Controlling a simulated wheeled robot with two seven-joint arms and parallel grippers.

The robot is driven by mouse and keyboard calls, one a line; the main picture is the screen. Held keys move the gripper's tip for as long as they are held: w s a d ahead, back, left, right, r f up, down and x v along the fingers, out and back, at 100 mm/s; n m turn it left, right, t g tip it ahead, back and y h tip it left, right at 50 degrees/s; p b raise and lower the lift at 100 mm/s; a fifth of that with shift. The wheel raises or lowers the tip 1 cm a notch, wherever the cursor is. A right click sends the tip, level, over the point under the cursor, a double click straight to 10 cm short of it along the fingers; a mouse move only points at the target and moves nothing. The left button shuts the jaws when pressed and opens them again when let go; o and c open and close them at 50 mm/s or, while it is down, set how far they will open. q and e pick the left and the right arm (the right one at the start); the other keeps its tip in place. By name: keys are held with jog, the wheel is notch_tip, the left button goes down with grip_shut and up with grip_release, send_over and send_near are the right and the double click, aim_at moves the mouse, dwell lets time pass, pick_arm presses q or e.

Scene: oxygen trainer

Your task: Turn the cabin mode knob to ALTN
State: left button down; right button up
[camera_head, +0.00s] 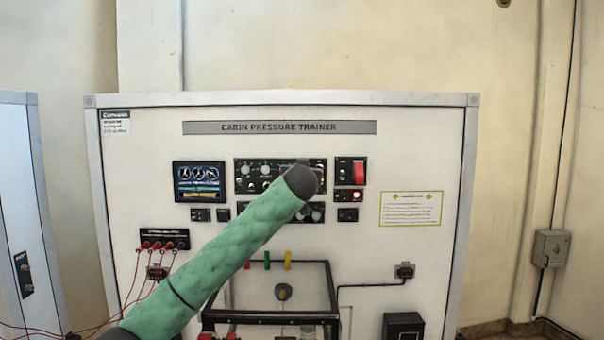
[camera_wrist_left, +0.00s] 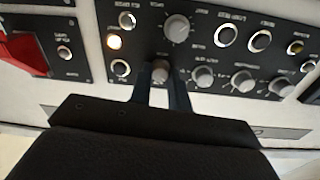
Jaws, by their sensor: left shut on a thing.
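The black control panel (camera_head: 245,178) with knobs sits mid-board in the head view. My left arm reaches up to it from the lower left, and its dark end hides part of the panel and my fingers. In the left wrist view, turned upside down against the head view, my left gripper (camera_wrist_left: 161,92) has its two fingers closed on either side of a small grey knob (camera_wrist_left: 160,71). This knob is at the end of a row of similar knobs. I cannot read its label, so I cannot confirm it is the cabin mode knob, or see its pointer. My right gripper is not in view.
Beside the held knob is another grey knob (camera_wrist_left: 203,77); a larger knob (camera_wrist_left: 177,28) and a lit lamp (camera_wrist_left: 114,42) are close by. A red guarded switch (camera_head: 360,172) is to the panel's right. Red cables (camera_head: 137,265) hang at left. A framed clear box (camera_head: 310,290) is below.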

pick_arm(q)
jog(key=shift+m+b, duration=3.3)
jog(key=shift+m, duration=1.4)
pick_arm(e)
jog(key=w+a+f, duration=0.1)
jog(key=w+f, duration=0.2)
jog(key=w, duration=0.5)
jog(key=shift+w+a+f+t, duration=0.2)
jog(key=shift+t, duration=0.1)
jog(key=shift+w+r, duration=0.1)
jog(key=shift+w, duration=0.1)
pick_arm(q)
jog(key=c, duration=1.3)
grip_release()
jog(key=shift+d, duration=0.15)
